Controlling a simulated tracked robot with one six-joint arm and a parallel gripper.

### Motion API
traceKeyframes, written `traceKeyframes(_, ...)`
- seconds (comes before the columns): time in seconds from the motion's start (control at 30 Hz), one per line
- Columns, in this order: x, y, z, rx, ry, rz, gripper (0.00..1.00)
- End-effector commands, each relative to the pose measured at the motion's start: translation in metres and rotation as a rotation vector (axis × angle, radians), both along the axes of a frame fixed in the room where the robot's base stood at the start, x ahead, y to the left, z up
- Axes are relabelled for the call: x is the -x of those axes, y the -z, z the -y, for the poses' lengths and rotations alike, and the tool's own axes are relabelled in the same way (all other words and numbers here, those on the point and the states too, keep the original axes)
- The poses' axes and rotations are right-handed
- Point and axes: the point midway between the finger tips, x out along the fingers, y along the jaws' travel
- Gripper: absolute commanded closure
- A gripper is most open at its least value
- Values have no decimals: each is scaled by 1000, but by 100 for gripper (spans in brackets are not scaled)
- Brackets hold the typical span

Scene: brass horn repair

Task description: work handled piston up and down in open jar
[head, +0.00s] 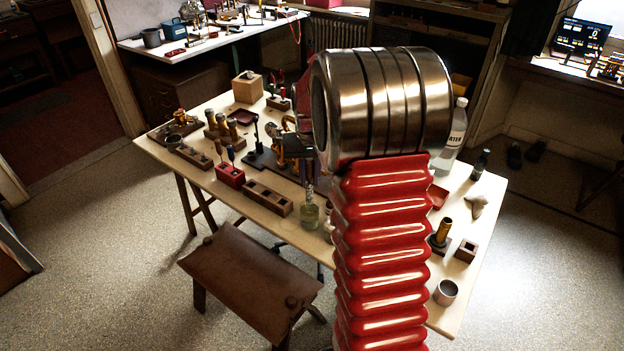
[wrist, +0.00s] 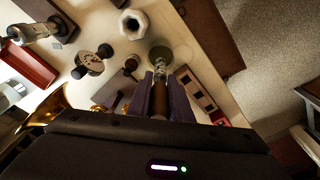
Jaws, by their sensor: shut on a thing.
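An open glass jar (head: 310,217) with yellowish-green contents stands near the front edge of the workbench, left of my red arm. The handled piston (head: 310,196) points down into its mouth. In the wrist view my gripper (wrist: 160,93) is shut on the piston's brown handle (wrist: 159,104), with one purple finger on each side. The piston's metal part (wrist: 158,73) extends beyond the fingertips to the jar (wrist: 160,56). How deep its lower end sits is hard to tell. In the head view my arm hides part of the bench beside the jar.
A wooden slotted block (head: 268,199) and a red block (head: 230,175) stand left of the jar. A water bottle (head: 456,128) and a metal cup (head: 445,292) stand right of my arm. A leather-topped stool (head: 250,272) stands before the bench. A white hexagonal piece (wrist: 133,23) lies near the jar.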

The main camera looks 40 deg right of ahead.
Motion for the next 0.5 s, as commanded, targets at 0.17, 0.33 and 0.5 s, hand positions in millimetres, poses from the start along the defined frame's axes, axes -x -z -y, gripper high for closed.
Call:
traceKeyframes(0.17, 0, -9, 0, 0, 0, 0, 100)
traceKeyframes(0.33, 0, -18, 0, 0, 0, 1, 100)
traceKeyframes(0.5, 0, -22, 0, 0, 0, 0, 100)
